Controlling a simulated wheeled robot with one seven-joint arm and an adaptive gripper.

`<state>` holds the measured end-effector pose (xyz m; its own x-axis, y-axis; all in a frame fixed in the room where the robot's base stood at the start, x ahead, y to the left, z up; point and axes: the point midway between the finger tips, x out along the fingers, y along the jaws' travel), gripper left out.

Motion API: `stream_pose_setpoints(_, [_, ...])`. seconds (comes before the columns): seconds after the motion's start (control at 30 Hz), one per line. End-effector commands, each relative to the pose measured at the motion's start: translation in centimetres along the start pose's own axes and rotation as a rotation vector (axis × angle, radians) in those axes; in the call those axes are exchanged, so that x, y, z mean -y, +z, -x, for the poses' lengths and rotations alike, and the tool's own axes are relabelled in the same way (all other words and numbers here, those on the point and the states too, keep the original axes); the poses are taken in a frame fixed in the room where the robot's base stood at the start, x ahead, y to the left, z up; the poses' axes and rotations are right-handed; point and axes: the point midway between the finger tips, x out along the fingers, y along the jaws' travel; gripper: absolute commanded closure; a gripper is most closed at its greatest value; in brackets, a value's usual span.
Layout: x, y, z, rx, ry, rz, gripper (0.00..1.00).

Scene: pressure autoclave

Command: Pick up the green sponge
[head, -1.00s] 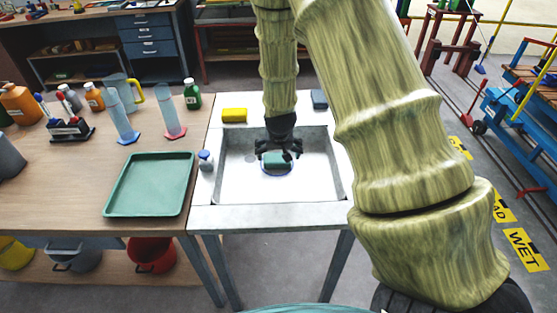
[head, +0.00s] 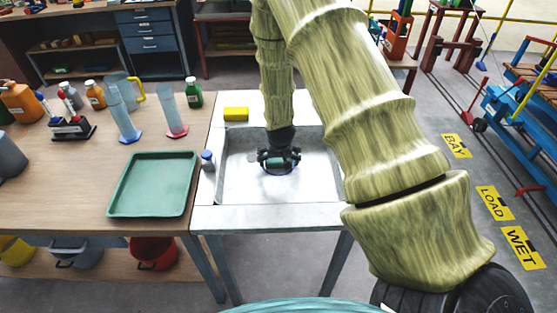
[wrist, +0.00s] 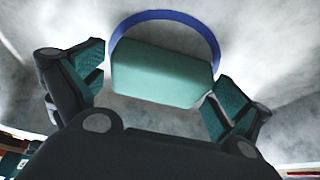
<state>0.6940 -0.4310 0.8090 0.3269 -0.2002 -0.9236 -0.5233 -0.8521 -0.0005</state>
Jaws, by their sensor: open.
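The green sponge (wrist: 165,75) is a teal-green block inside the sink basin (head: 320,188). A blue ring (wrist: 170,17) shows around its far side in the wrist view. In the head view the sponge (head: 276,163) is mostly hidden behind my gripper (head: 279,160). My gripper also shows in the wrist view (wrist: 155,92), open, with one finger on each side of the sponge. The right fingertip is close to the sponge's right end; I cannot tell whether it touches. The left finger has a small gap.
A yellow sponge (head: 236,114) lies on the sink's back rim. A small bottle with a blue cap (head: 207,160) stands at the basin's left edge. A green tray (head: 152,209), cylinders and bottles occupy the wooden table on the left. The basin's front is clear.

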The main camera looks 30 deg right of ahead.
Motion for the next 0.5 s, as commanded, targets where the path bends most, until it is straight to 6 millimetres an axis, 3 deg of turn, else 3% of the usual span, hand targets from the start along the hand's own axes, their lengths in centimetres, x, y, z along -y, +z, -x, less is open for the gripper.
stream_pose_setpoints(0.17, [0.03, 0.00, -0.03, 0.000, 0.000, 0.000, 0.00])
stream_pose_setpoints(0.3, [0.03, 0.00, -0.01, 0.000, 0.000, 0.000, 0.21])
stream_pose_setpoints(0.5, [0.03, 0.00, 0.00, 0.000, 0.000, 0.000, 0.26])
